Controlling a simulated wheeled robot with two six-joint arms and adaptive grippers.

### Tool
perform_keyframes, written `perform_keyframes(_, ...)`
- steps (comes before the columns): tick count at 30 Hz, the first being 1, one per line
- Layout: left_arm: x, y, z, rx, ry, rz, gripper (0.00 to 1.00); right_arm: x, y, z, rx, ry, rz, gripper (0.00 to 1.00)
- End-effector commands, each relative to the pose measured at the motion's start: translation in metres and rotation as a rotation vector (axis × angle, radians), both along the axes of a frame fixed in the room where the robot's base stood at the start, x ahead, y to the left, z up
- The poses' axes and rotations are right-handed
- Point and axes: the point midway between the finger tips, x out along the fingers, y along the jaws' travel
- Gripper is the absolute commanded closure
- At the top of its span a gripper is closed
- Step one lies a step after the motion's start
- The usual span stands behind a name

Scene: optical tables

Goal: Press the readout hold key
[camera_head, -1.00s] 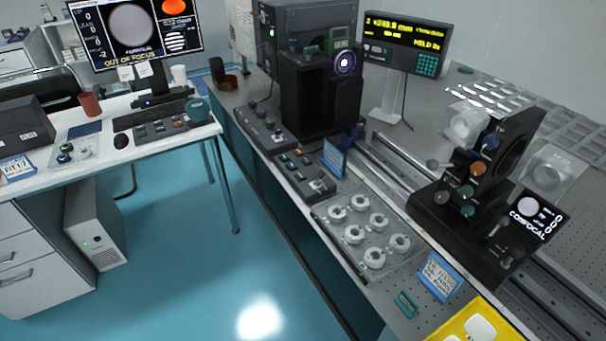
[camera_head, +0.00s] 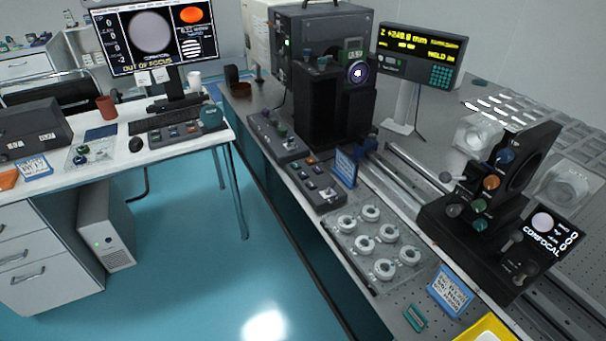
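The readout (camera_head: 418,55) is a dark box on a pale post (camera_head: 403,108) at the back of the right-hand optical table. Its screen shows yellow text with a Z value in mm and a line that starts with HOLD; the small text is blurred. A block of teal keys (camera_head: 441,76) sits at the lower right of its face. I cannot tell which key is the hold key. Neither of my grippers shows in the head view.
A tall black instrument (camera_head: 335,105) stands left of the readout. Control boxes (camera_head: 318,187), a clear tray (camera_head: 345,258) of white rings and a black lens mount (camera_head: 490,200) with coloured knobs occupy the table. A desk with a monitor (camera_head: 155,40) stands left, across open blue floor (camera_head: 190,260).

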Motion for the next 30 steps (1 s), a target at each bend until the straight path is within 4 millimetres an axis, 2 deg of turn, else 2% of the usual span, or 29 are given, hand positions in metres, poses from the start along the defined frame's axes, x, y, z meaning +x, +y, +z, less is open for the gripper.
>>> perform_keyframes(1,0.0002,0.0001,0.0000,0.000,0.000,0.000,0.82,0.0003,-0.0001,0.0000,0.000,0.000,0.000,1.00)
perform_keyframes(4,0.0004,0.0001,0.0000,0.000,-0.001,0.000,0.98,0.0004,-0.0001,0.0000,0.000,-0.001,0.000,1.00)
perform_keyframes(5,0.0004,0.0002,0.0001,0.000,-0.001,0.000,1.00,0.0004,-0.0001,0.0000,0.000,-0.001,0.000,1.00)
perform_keyframes(30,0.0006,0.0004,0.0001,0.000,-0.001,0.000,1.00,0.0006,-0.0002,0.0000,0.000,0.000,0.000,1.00)
